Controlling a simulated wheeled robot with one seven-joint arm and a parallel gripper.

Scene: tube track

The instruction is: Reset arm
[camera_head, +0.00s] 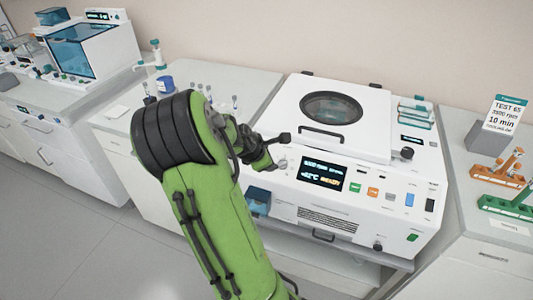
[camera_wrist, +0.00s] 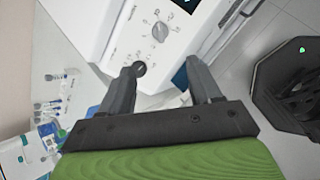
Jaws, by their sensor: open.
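My green arm reaches up through the middle of the head view, bent at a black ribbed joint. My gripper (camera_head: 278,151) is in front of the left part of the white centrifuge (camera_head: 345,105), partly hidden by my arm. In the wrist view my gripper (camera_wrist: 163,78) shows two dark fingers spread apart with nothing between them. The centrifuge's panel with a dial (camera_wrist: 160,31) lies beyond the fingertips. I cannot tell whether a finger touches it. The centrifuge lid (camera_head: 331,108) is shut, and its display (camera_head: 321,174) is lit.
An orange tube rack (camera_head: 497,176) and a green one (camera_head: 507,207) stand on the right bench beside a "TEST 65" sign (camera_head: 503,118). Glassware and tubes stand on the left bench. A blue-windowed machine (camera_head: 88,47) is at the far left. Grey floor shows at lower left.

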